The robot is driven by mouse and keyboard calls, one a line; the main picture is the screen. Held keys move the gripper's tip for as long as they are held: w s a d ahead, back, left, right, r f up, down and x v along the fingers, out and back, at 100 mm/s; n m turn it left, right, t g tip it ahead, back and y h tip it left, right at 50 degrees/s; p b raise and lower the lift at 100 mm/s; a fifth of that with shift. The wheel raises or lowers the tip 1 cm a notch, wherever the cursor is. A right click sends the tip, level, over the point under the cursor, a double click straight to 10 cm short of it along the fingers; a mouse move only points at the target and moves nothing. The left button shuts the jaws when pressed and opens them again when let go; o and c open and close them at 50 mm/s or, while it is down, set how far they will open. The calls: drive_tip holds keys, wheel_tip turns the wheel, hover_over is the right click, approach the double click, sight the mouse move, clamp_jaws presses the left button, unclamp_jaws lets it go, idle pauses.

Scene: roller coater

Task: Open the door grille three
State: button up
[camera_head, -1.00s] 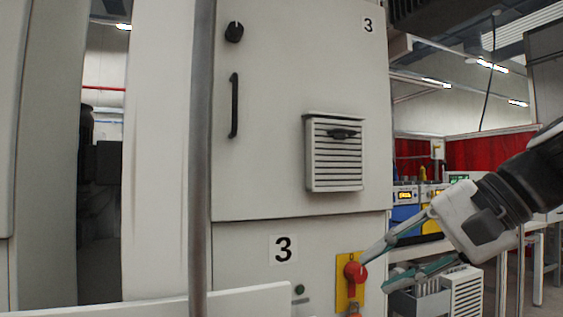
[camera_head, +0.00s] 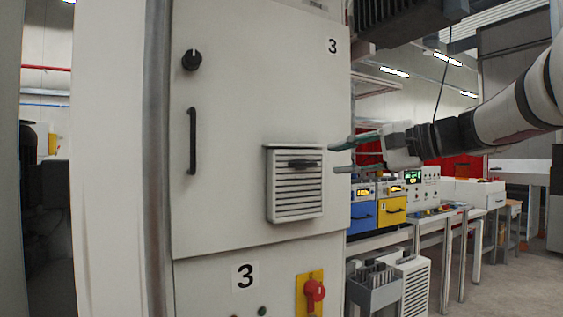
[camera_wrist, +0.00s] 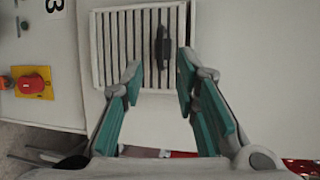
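The door grille (camera_head: 296,196) is a pale slatted panel on the grey cabinet door marked 3, and it looks closed. A dark handle (camera_head: 298,164) sits near its top. My gripper (camera_head: 337,158) is to the right of the grille, its green-lined fingers open and pointing left toward it. In the wrist view the grille (camera_wrist: 115,50) shows ahead, turned sideways, with its dark handle (camera_wrist: 163,46) between and beyond the open fingertips (camera_wrist: 159,80). The fingers appear apart from the handle, with nothing between them.
The cabinet door has a long black handle (camera_head: 192,141) and a black knob (camera_head: 191,60). A red switch on a yellow plate (camera_head: 311,292) is below the grille. Blue and yellow units (camera_head: 379,208) stand on benches at the right. A grey post (camera_head: 158,160) stands at left.

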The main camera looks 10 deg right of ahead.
sight(310, 164)
drive_tip(key=p+x, duration=0.1)
drive_tip(key=x, duration=0.8)
drive_tip(key=shift+a, duration=0.1)
clamp_jaws()
